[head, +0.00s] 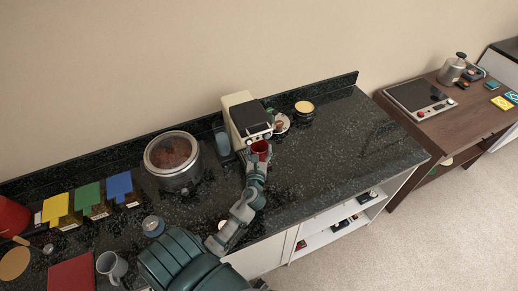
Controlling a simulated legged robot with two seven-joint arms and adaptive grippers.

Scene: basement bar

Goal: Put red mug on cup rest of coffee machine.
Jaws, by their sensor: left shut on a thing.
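The red mug (261,149) is at the front of the coffee machine (242,112), just below its dark front edge. My left gripper (259,158) is shut on the red mug, reaching it from the front. The coffee machine is cream-coloured with a black top part and stands against the back edge of the dark counter. Its cup rest is hidden by the mug and gripper, so I cannot tell whether the mug touches it. My right gripper is not in view.
A large round pot (172,160) stands left of the machine. Small items, including a lidded jar (304,111), stand right of it. A grey mug (112,265) and a red board (72,275) lie at the front left. The counter's right part (360,135) is clear.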

